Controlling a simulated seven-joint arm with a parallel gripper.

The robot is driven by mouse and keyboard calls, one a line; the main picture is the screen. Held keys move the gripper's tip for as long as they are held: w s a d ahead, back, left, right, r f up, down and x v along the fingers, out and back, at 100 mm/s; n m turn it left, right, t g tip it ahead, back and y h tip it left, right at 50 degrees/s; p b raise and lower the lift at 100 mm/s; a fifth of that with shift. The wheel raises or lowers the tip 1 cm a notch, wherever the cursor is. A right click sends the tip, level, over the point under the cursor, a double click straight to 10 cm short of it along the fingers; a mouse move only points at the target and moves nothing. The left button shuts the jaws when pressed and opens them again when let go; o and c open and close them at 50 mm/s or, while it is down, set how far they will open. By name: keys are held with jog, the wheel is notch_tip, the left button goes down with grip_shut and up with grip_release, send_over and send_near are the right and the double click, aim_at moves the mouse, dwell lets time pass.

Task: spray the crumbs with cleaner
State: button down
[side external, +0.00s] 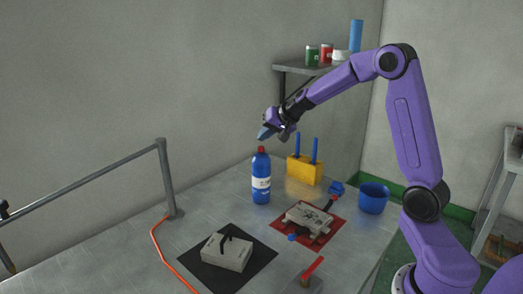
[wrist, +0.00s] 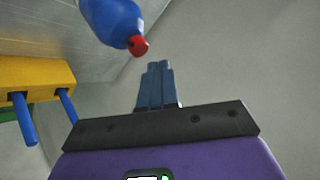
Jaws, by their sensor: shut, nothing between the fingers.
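A blue bottle (side external: 261,180) with a red cap and a white label stands upright on the metal table. Its blue body (wrist: 113,18) and red cap also show at the top of the wrist view. My gripper (side external: 263,134) is in the air just above the bottle's cap, apart from it. In the wrist view its blue fingers (wrist: 155,82) are together and empty. I cannot make out any crumbs.
A yellow block with blue-handled tools (side external: 304,170) stands behind the bottle. A black mat (side external: 222,279) and a red mat (side external: 330,237) carry grey mould blocks. A blue bowl (side external: 373,199) stands at the right. An orange cable (side external: 157,243) lies at the left.

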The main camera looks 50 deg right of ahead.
jog(key=shift+r, duration=3)
dwell(0.4)
jog(key=shift+f, duration=3.05)
jog(key=shift+f, duration=0.2)
jog(key=shift+f, duration=0.2)
dwell(0.3)
jog(key=shift+f, duration=0.3)
dwell(0.6)
